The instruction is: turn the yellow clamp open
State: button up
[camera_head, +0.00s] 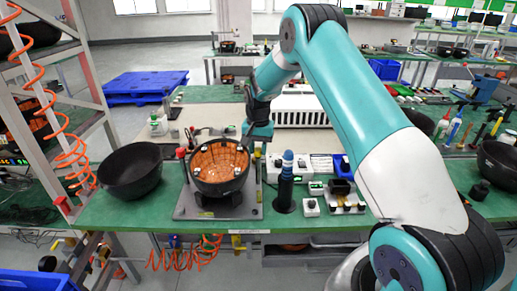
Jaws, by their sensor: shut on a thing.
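A black bowl with an orange-brown inside (219,165) sits in a grey fixture plate (190,212) on the green bench, with small clamps around its rim. My gripper (246,138) points down at the far right of the bowl's rim. It is shut on a small part there, which appears to be the yellow clamp. The fingers hide most of this part, so its colour and turn angle cannot be made out. A red-topped post (181,154) stands at the fixture's left side.
An empty black bowl (130,172) stands left of the fixture. A dark-blue upright tool (286,185) and small boxes (343,195) stand close on its right. An orange coiled hose (62,135) hangs by the rack at left.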

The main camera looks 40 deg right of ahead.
aim_at(258, 149)
dwell(0.4)
jog(key=o, duration=0.9)
jog(key=shift+s, duration=0.1)
jog(key=shift+o, duration=0.2)
notch_tip(258, 149, up, 17)
jog(key=b, duration=0.2)
jog(key=shift+r+b, duration=0.2)
jog(key=shift+b, duration=0.2)
